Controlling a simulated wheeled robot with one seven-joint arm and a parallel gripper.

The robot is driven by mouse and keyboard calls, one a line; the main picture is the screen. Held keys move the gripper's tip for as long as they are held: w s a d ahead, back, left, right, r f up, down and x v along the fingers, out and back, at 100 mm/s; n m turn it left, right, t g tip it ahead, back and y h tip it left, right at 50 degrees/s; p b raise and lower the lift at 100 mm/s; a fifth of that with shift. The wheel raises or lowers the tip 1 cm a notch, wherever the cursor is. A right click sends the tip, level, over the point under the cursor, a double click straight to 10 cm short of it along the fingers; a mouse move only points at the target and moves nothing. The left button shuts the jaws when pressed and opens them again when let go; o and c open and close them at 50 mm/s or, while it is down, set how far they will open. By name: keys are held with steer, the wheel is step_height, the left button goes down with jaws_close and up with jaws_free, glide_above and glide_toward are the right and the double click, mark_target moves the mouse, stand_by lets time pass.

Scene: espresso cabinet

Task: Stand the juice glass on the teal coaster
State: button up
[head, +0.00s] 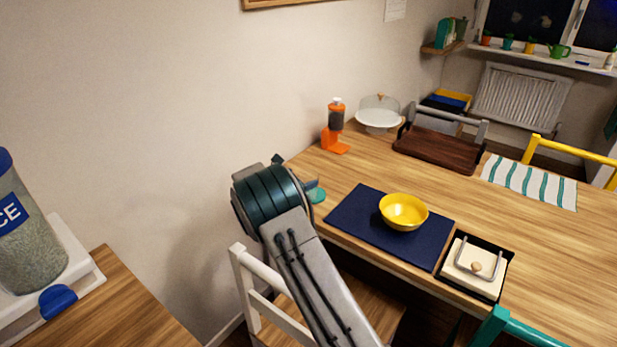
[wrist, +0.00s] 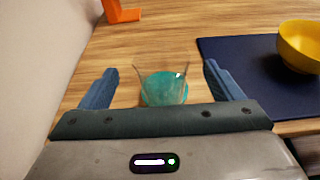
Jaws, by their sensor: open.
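The clear juice glass (wrist: 162,67) shows in the wrist view between my gripper's two blue fingers, with a gap on each side. It looks upright. The teal coaster (wrist: 163,90) shows through and beneath it, and the glass appears to stand on it; the exact contact at the base is hard to see. My gripper (wrist: 160,72) is open around the glass. In the head view the coaster (head: 317,196) shows at the table's left edge, just right of my arm's dark end; I cannot make out the glass there.
A navy placemat (head: 355,222) with a yellow bowl (head: 403,211) lies to the right. An orange dispenser (head: 335,128) and a domed cake stand (head: 379,114) stand behind. A wooden tray (head: 438,148) and a black tray with a napkin holder (head: 474,266) are farther right. A wall borders the left.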

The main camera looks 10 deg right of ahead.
steer(key=v, duration=0.5)
steer(key=s+d+r+m+g+y, duration=0.2)
steer(key=s+d+r+m+g, duration=0.15)
steer(key=s+d+m, duration=0.45)
steer(key=s+d+r+m+g+y, duration=0.1)
steer(key=s+d+r+m+g, duration=0.3)
steer(key=s, duration=0.7)
steer(key=s+a+r+m+y, duration=0.1)
steer(key=s+m+y, duration=0.2)
steer(key=s+m, duration=0.4)
steer(key=s+a+r+m+y, duration=0.1)
steer(key=s+m+y, duration=0.3)
steer(key=s, duration=1.5)
steer(key=a+m, duration=0.1)
steer(key=m, duration=0.3)
